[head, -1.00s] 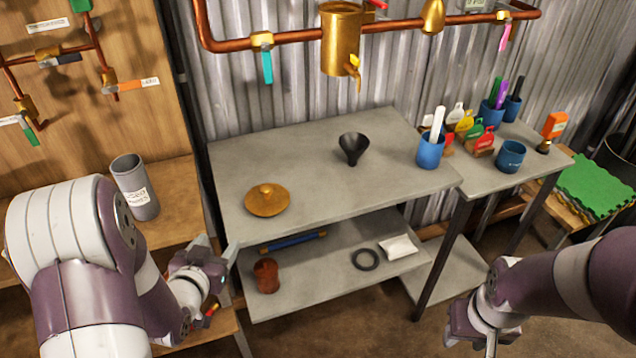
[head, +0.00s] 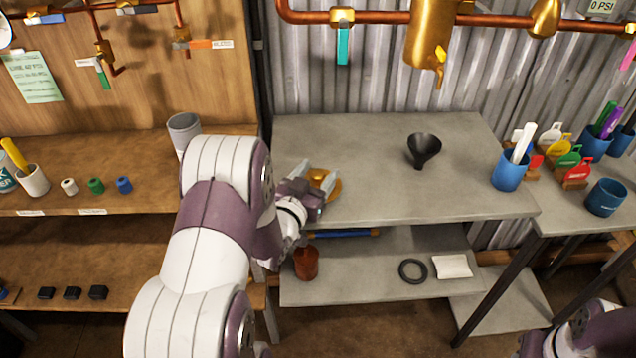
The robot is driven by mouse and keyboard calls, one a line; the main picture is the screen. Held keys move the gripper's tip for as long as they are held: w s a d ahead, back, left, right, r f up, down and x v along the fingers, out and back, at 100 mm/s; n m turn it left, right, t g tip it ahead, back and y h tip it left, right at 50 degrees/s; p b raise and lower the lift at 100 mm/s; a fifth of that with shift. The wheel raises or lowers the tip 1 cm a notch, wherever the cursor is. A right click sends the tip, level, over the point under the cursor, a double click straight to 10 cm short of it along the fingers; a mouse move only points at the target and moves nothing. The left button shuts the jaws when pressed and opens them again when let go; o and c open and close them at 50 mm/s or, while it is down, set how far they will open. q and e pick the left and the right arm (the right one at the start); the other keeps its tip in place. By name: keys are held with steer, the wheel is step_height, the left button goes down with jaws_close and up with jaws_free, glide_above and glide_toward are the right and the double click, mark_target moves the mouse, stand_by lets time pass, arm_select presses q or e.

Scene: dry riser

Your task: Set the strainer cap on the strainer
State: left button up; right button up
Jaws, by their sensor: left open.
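The brass strainer cap (head: 335,188), a round disc, lies near the left edge of the grey table. My left gripper (head: 318,174) is at the cap, its two fingers spread open over it and hiding much of it. I cannot tell whether the fingers touch the cap. The brass strainer (head: 430,35), a cylinder with a small tap, hangs on the copper pipe at the back wall; its top is cut off by the frame. My right arm shows only at the bottom right corner, and its fingers are out of frame.
A black funnel (head: 423,150) stands on the table right of the cap, and a blue cup (head: 510,170) with white sticks is at its right end. A grey cylinder (head: 184,130) stands on the wooden bench to the left. The table's middle is clear.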

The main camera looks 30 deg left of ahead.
arm_select(q)
steer(key=shift+w, duration=0.35)
steer(key=shift+s, duration=0.1)
jaws_close()
steer(key=shift+s+r, duration=0.3)
steer(key=shift+r, duration=0.15)
steer(key=s+r+p, duration=0.3)
steer(key=s+r, duration=0.4)
steer(key=s, duration=0.6)
steer(key=shift+s+d, duration=0.2)
steer(key=shift+d, duration=0.15)
